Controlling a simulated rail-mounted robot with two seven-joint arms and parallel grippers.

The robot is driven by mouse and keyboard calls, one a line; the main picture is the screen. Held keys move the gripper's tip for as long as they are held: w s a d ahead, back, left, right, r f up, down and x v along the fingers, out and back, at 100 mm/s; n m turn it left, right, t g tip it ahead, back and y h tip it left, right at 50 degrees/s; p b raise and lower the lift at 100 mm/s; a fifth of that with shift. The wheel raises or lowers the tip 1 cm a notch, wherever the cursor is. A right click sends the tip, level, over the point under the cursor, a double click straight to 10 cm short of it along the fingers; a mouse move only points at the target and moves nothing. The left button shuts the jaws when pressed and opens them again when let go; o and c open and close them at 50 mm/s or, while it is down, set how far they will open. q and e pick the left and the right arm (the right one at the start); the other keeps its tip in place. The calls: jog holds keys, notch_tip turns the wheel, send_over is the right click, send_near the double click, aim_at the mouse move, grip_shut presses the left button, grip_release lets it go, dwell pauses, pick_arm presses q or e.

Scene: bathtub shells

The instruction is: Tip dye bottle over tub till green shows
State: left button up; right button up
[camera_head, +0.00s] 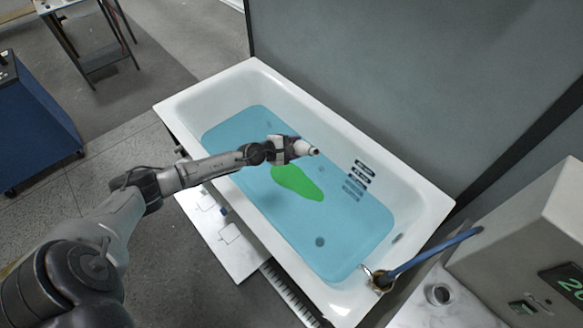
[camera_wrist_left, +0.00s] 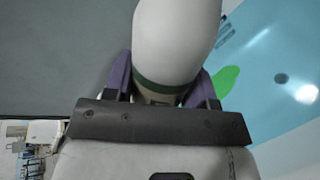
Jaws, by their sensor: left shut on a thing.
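My left gripper (camera_head: 290,149) is over the middle of the tub, shut on a white dye bottle (camera_head: 307,149). The bottle is tilted, with its narrow end pointing right. In the left wrist view the bottle (camera_wrist_left: 178,40) is large and white with a dark green band, held between purple fingers (camera_wrist_left: 160,88). The white bathtub (camera_head: 421,193) holds blue water (camera_head: 240,125). A bright green patch (camera_head: 297,184) shows in the water below the gripper, and it also shows in the left wrist view (camera_wrist_left: 226,80). My right gripper is not in view.
A blue hose (camera_head: 435,250) reaches the tub's near right end beside a brass fitting (camera_head: 382,279). A grey box with a green display (camera_head: 535,240) stands at the right. A grey wall panel (camera_head: 400,70) rises behind the tub. White panels (camera_head: 225,235) lie along the tub's near side.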

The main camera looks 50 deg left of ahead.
pick_arm(q)
jog(key=shift+f, duration=0.1)
jog(key=n+b, duration=0.1)
jog(key=b, duration=0.2)
jog(key=n+h+b, duration=0.1)
jog(key=n+b, duration=0.1)
jog(key=b, duration=0.1)
jog(key=r+n+t+h+b, duration=0.1)
jog(key=b, duration=0.3)
jog(key=shift+r+n, duration=0.1)
jog(key=shift+n, duration=0.2)
jog(key=shift+r+n+h+b, duration=0.25)
jog(key=shift+n+h+b, duration=0.2)
jog(key=shift+b, duration=0.2)
jog(key=shift+r+n, duration=0.2)
jog(key=shift+n, duration=0.15)
